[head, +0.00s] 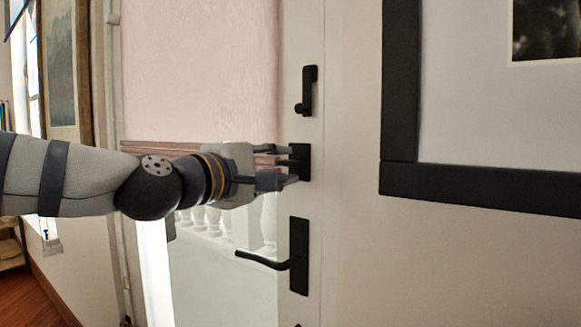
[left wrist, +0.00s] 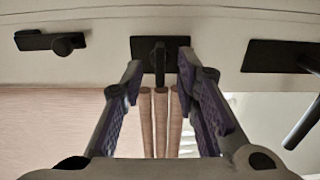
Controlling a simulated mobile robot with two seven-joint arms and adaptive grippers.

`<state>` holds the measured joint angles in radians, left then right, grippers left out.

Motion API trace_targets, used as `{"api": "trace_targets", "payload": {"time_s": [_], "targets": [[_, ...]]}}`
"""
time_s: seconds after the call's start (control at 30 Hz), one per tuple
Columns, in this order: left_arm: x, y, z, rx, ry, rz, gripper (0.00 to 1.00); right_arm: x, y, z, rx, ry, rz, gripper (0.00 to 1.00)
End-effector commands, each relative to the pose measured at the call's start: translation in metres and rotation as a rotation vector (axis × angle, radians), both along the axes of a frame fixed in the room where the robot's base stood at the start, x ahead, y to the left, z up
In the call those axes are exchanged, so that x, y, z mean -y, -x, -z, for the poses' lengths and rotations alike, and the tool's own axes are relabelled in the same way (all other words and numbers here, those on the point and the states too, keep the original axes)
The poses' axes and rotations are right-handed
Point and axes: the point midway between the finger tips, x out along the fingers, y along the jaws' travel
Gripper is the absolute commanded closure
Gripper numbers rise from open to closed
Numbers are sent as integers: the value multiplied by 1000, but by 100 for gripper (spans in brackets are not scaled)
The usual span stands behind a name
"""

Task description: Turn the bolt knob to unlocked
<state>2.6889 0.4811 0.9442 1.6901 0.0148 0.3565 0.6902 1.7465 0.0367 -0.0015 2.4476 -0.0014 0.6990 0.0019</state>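The bolt knob sits on a small black plate (head: 304,162) on the white door frame, between an upper latch and a lever handle. In the left wrist view the bolt knob (left wrist: 159,62) is a narrow black grip standing out from its plate (left wrist: 140,45). My left gripper (head: 290,165) reaches it from the left and partly hides the knob in the head view. In the left wrist view my left gripper (left wrist: 159,70) is open, with one fingertip on each side of the knob and a visible gap on both sides. My right gripper is not in view.
Above the bolt is a black latch (head: 309,90); below it is a black lever handle (head: 298,258) pointing left. A large black picture frame (head: 400,90) hangs at the right. Glass left of the door frame shows a white balustrade (head: 205,222).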

Motion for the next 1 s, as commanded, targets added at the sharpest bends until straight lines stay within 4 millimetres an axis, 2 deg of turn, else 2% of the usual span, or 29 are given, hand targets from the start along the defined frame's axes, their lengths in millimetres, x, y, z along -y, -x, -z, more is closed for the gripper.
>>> {"api": "trace_targets", "payload": {"time_s": [0.1,0.2,0.5,0.63,1.0], "targets": [[13,-18,1,0,-1,-1,72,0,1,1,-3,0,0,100],[19,-26,0,0,-2,0,72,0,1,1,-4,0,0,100],[21,-29,0,1,-2,0,72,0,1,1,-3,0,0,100],[21,-28,0,1,-2,0,100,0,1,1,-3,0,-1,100],[21,-28,-1,-21,28,0,100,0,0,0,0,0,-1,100]]}}
